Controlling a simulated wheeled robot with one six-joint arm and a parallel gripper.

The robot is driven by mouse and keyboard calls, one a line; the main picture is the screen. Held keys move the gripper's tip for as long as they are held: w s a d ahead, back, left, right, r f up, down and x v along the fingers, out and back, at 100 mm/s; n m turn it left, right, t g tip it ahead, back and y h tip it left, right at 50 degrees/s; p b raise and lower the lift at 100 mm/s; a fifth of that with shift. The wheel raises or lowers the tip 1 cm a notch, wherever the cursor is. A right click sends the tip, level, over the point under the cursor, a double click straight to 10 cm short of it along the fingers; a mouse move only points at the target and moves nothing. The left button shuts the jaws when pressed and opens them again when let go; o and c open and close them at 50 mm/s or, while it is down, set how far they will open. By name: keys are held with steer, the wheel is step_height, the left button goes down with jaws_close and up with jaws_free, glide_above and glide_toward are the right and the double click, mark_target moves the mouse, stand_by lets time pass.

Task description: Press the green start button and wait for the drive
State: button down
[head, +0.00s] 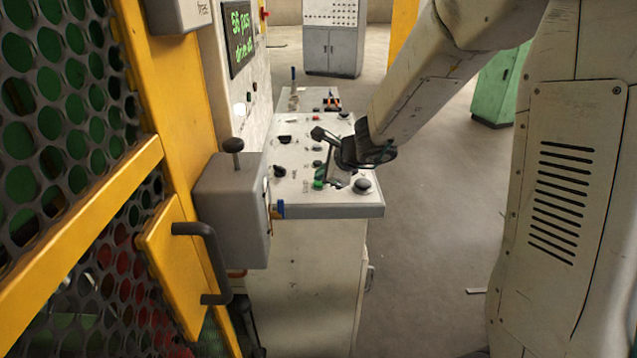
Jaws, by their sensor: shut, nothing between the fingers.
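The control desk (290,212) stands in the middle of the head view, with a pale sloped top carrying several dark knobs and buttons. A small green button (318,184) sits near its front edge. My gripper (332,179) reaches in from the upper right over the desk, fingers pointing down. It is shut and empty. Its fingertips appear right beside the green button, on its right; whether they touch it I cannot tell. The dark wrist hides part of the desk top.
A dark display (241,38) with green text, partly legible, is on the panel behind. A grey box (232,205) with a knob and a yellow mesh guard (80,205) stand close on the left. A grey cabinet (333,50) and a green cabinet (498,88) stand behind. Floor right of the desk is mostly clear.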

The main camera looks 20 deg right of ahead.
steer(key=shift+f, duration=0.35)
stand_by(0.5)
steer(key=shift+r, duration=0.85)
steer(key=shift+r, duration=2.55)
